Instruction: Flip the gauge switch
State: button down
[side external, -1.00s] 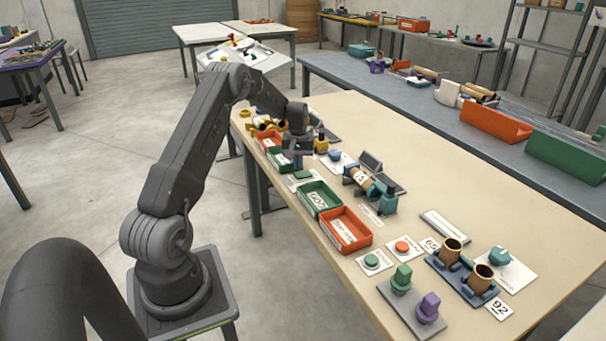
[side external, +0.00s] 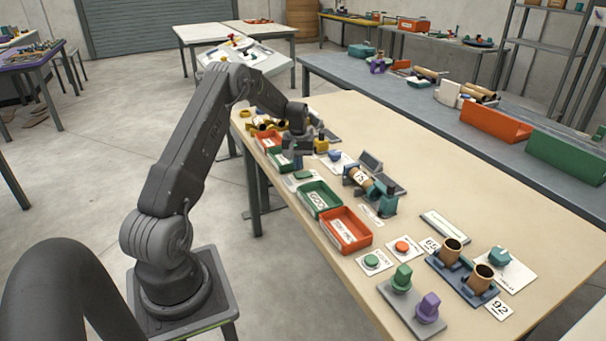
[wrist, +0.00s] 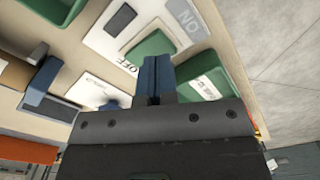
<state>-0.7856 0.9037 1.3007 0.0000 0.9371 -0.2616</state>
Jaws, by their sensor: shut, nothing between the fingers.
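In the wrist view, a pale plate (wrist: 105,40) carries a grey ON label, an OFF label and a raised green rocker-like piece (wrist: 150,47); this looks like the gauge switch. In the side external view, my gripper (side external: 298,165) hangs low over the far left part of the table, by the green and orange trays, and partly hides that area.
A green tray (wrist: 205,82) lies just right of the fingers in the wrist view. In the side external view, a green tray (side external: 334,203) and an orange tray (side external: 362,224) line the front edge. A cylinder fixture (side external: 370,188) stands to the right. The table's rear middle is clear.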

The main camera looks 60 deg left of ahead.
aim_at(298, 174)
jog(key=shift+f, duration=1.35)
dwell(1.1)
jog(key=shift+r, duration=3.55)
